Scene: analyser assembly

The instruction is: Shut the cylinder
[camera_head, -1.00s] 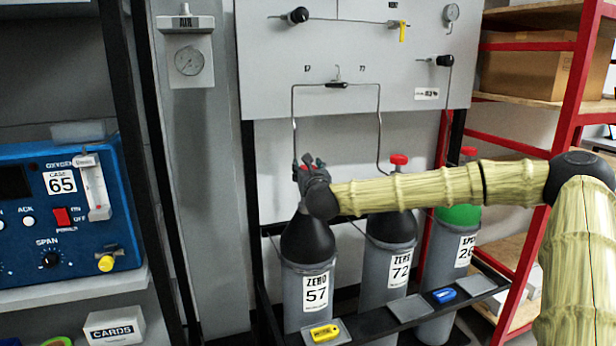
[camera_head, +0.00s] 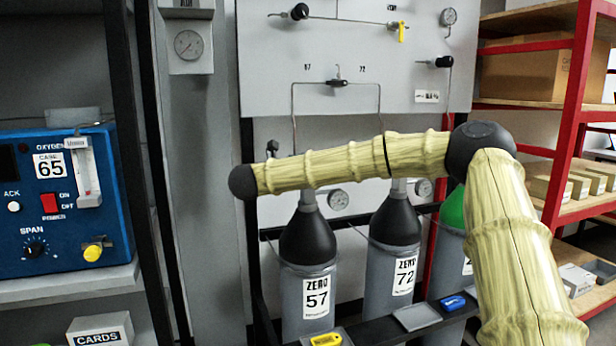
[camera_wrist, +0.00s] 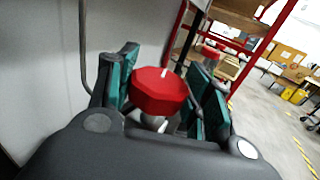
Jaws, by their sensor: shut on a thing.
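The grey cylinder labelled ZERO 57 (camera_head: 307,290) stands upright in the rack, with a dark shoulder; its top is hidden behind my forearm in the head view. In the wrist view, a red valve knob (camera_wrist: 157,94) sits between the teal fingers of my gripper (camera_wrist: 168,82), which is shut on it. In the head view my gripper is mostly hidden behind my arm, so which cylinder the held knob belongs to is not directly seen; it appears to be 57. Cylinder ZERO 72 (camera_head: 393,265) stands to the right. Another red knob (camera_wrist: 211,53) shows beyond the right finger.
A green-shouldered cylinder (camera_head: 452,212) stands further right, partly behind my arm. A grey panel (camera_head: 350,50) with tubing and valves is above. A blue analyser (camera_head: 60,210) sits on the left shelf. Yellow (camera_head: 326,340) and blue (camera_head: 452,302) tags lie on the rack's front ledge.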

